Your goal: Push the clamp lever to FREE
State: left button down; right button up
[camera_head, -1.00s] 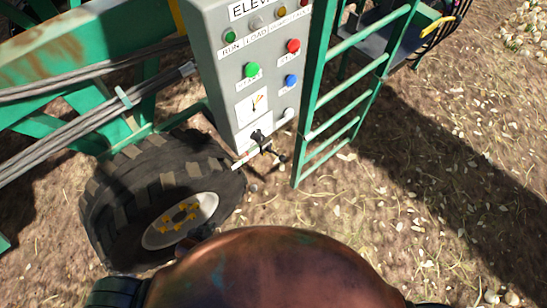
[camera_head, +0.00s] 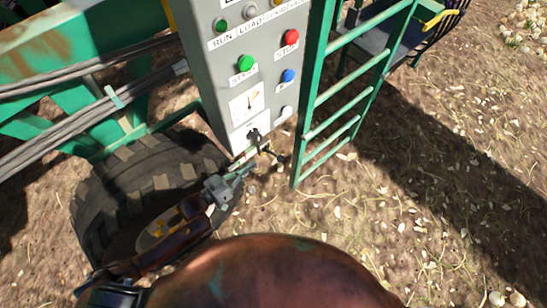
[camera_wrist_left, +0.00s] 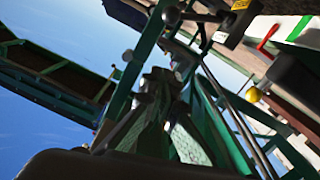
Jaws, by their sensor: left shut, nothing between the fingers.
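A small black clamp-like fitting (camera_head: 256,136) sits at the foot of the grey control box (camera_head: 232,90), with a pale bar and dark handle parts below it. I take this to be the clamp lever; no FREE marking is legible. My left gripper (camera_head: 244,170) reaches up from the lower left. It is shut and empty, its tip beside or just under the handle parts. I cannot tell whether they touch. In the left wrist view the gripper's fingers (camera_wrist_left: 160,108) point up among green frame bars; the lever is not clear there. My right gripper is not in view.
A large tyre (camera_head: 130,190) stands behind my left forearm. A green ladder (camera_head: 335,100) rises right of the box, close to the fitting. Grey cables (camera_head: 75,115) run at left. Straw-strewn ground (camera_head: 400,220) at right is open.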

pick_arm(q)
jog(key=b, duration=0.2)
send_over(273, 154)
jog(key=s, duration=0.4)
jog(key=shift+d+f+b, duration=0.15)
jog(key=shift+f+b, duration=0.15)
jog(key=shift+f, duration=0.85)
jog(key=shift+d+f+b, duration=0.15)
jog(key=shift+f+b, duration=0.15)
jog(key=shift+f, duration=0.8)
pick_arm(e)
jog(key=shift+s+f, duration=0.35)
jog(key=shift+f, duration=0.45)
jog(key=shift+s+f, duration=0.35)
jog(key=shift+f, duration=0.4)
pick_arm(q)
jog(key=shift+s+a, duration=0.1)
jog(key=shift+s, duration=0.05)
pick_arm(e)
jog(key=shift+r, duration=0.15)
